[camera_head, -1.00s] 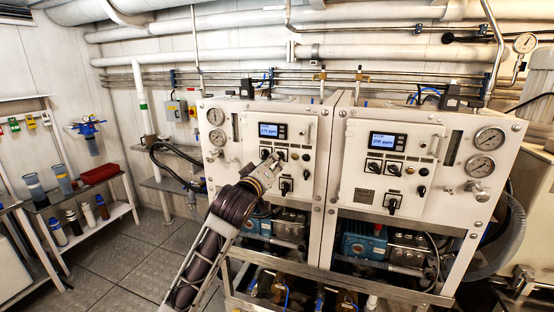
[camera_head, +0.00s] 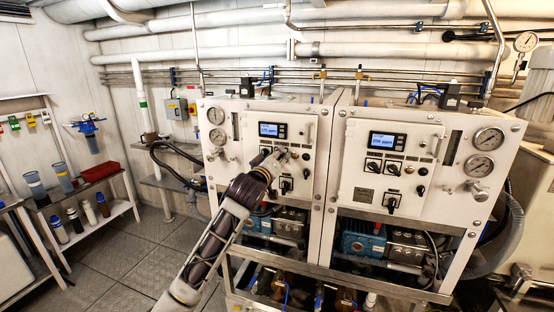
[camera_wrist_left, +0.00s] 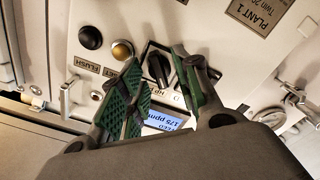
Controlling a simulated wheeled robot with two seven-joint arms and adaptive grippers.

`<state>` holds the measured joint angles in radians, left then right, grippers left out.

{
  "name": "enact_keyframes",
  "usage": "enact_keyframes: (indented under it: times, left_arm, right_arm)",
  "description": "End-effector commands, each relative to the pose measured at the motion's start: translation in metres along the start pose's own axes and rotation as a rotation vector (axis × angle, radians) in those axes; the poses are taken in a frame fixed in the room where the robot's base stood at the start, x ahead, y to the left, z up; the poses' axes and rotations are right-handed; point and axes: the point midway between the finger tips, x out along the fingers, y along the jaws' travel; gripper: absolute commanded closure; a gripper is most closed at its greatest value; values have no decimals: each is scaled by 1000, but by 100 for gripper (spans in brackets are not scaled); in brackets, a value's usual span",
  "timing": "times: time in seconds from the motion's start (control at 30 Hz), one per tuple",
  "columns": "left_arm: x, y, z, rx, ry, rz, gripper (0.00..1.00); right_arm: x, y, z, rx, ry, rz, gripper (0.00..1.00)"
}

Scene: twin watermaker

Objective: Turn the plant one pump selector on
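The plant one panel (camera_head: 308,165) is the left of two white cabinets; its PLANT 1 plate (camera_wrist_left: 262,12) appears upside down in the left wrist view. Its lit display (camera_head: 269,130) also shows there (camera_wrist_left: 165,120), partly covered by a finger. A black selector knob (camera_wrist_left: 158,68) stands between the green-padded fingers of my left gripper (camera_wrist_left: 160,58). The fingers are apart, one on each side; I cannot tell whether they touch it. In the head view my left gripper (camera_head: 279,156) covers part of the selector row. A larger black selector (camera_head: 286,187) sits below it. My right gripper is out of view.
Beside the knob are a brass-coloured button (camera_wrist_left: 122,51) and a black button (camera_wrist_left: 91,37). The plant two panel (camera_head: 366,181) stands to the right, with gauges (camera_head: 481,166) on its cabinet. Shelves with bottles (camera_head: 72,218) are at the left; the floor between is clear.

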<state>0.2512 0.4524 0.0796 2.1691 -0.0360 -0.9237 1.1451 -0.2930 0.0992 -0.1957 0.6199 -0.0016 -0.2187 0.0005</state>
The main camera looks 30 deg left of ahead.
Motion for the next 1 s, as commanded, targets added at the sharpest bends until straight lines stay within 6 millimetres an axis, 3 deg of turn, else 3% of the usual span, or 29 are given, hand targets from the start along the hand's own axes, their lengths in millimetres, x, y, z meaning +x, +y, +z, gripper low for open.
enact_keyframes:
  times: [0.07,0.3,0.67,1.0]
  left_arm:
    - [0,0,0,0,0,0,69]
    - [0,0,0,0,0,0,100]
    - [0,0,0,14,0,-1,100]
    - [0,1,-1,137,-1,-2,100]
  right_arm:
    - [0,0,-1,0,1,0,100]
    - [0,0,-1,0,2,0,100]
    - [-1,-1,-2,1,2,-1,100]
    - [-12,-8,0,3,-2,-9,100]
